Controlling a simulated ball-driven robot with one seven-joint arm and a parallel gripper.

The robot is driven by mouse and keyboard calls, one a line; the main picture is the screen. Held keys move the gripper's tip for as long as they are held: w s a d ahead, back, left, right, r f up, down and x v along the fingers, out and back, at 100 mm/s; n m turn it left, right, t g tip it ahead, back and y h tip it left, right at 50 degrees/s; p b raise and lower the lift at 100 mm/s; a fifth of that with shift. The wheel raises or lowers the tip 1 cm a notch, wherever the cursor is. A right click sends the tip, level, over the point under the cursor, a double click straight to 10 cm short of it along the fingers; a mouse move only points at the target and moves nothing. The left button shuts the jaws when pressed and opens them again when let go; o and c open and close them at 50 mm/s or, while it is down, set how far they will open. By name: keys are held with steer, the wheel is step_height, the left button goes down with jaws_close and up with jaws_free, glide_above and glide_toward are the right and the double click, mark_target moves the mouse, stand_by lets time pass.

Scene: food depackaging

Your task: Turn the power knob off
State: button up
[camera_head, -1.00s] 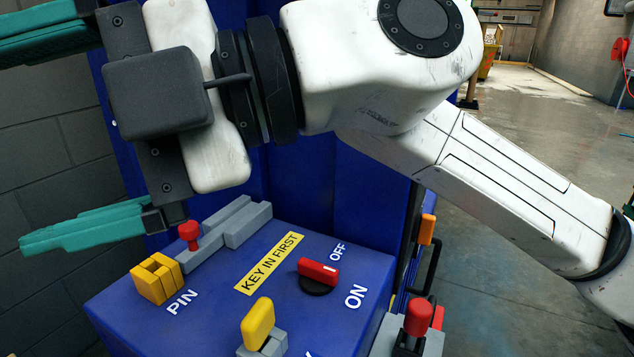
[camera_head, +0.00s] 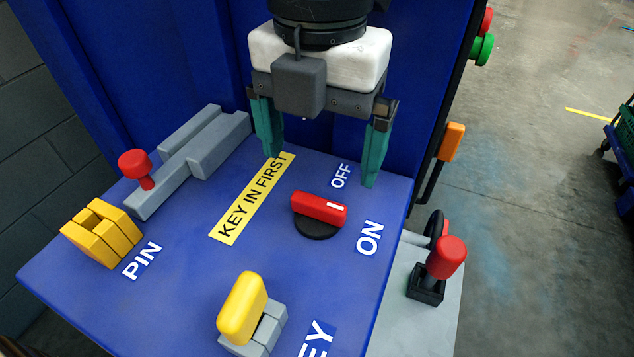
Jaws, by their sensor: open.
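The red power knob (camera_head: 318,207) sits on a round black base on the blue panel. Its white mark is at its right end, between the OFF label (camera_head: 341,176) and the ON label (camera_head: 369,238), pointing nearer ON. My gripper (camera_head: 322,168) points down above and behind the knob in this view. Its two teal fingers are wide apart with nothing between them. The fingers appear apart from the knob; their exact height over the panel is hard to tell.
A yellow key (camera_head: 243,307) stands in a grey holder at the front. A red-topped pin (camera_head: 136,168) stands by grey blocks (camera_head: 195,150), near a yellow slotted block (camera_head: 101,233). A red-handled lever (camera_head: 445,258) is at right. A blue wall rises behind.

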mark_target(319, 201)
step_height(319, 201, down, 7)
steer(key=shift+f, duration=0.1)
steer(key=shift+c, duration=0.2)
steer(key=c, duration=1)
